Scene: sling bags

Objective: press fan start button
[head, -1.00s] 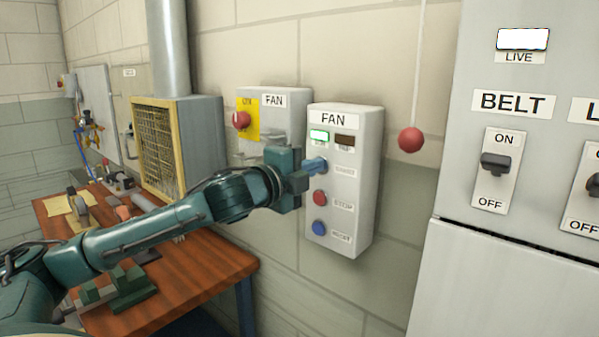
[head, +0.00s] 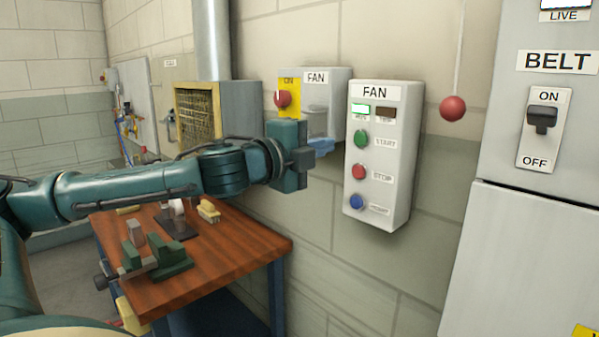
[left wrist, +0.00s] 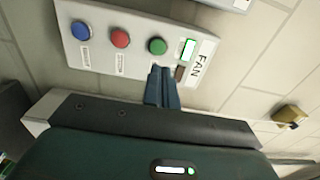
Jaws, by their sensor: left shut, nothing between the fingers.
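The grey fan control box (head: 397,208) is on the wall, with a FAN label at its top. Its green start button (head: 361,139) sits above a red stop button (head: 359,172) and a blue button (head: 356,202). A small window at the box's upper left (head: 361,109) glows green. My left gripper (head: 325,147) is shut and empty, to the left of the start button and apart from it in the head view. In the left wrist view the closed fingertips (left wrist: 162,72) appear just below the green button (left wrist: 157,46). My right gripper is not in view.
A second FAN box with a red knob (head: 282,98) hangs behind my left gripper. A red ball on a cord (head: 453,108) hangs right of the control box. A grey cabinet with a BELT switch (head: 542,119) stands at the right. A wooden workbench (head: 240,250) is below.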

